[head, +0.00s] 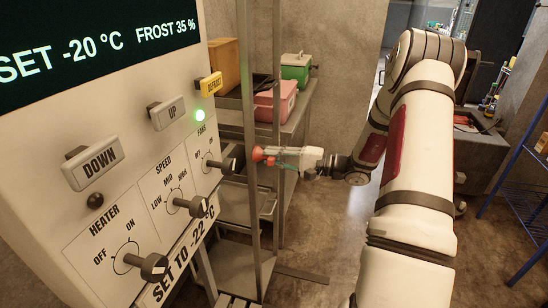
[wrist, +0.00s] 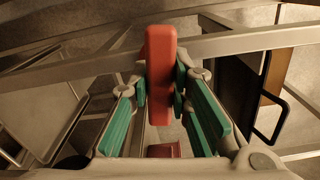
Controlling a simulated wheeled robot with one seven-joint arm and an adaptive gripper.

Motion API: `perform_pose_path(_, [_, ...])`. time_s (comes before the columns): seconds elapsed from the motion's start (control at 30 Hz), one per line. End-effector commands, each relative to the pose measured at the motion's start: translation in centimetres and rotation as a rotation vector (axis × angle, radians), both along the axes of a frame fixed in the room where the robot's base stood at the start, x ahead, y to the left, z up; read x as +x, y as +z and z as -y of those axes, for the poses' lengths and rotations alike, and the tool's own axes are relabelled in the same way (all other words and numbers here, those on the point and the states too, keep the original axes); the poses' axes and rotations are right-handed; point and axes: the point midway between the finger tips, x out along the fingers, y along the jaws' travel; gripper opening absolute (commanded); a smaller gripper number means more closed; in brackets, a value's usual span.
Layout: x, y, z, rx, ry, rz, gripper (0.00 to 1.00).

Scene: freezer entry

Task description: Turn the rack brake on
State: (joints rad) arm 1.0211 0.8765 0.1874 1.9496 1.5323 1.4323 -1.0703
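The red brake handle (wrist: 160,70) stands as a long bar in the middle of the wrist view, running toward a metal rail. In the head view its red end (head: 258,154) shows at the rack's upright, just past my fingertips. My gripper (head: 280,155) reaches in from the right, roughly level. In the wrist view the green-padded fingers of my gripper (wrist: 160,85) lie on both sides of the handle, their tips against its sides. A smaller red part (wrist: 164,150) shows lower down between the fingers. The handle's pivot is hidden.
The rack (head: 277,90) has metal uprights and shelves with a pink bin (head: 273,103) and a green box (head: 296,67). A control panel (head: 120,170) with knobs and buttons stands close at left. A blue-framed shelf (head: 520,190) is at right. Floor between is open.

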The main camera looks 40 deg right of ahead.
Motion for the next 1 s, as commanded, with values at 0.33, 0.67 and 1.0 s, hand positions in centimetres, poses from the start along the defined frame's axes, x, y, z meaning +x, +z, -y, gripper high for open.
perform_pose_path(0.33, [-0.02,0.00,0.02,0.010,0.000,-0.008,0.00])
perform_pose_path(0.67, [-0.05,-0.03,0.03,0.133,0.000,-0.104,0.00])
perform_pose_path(1.0, [-0.09,-0.02,0.04,0.378,-0.001,-0.296,0.00])
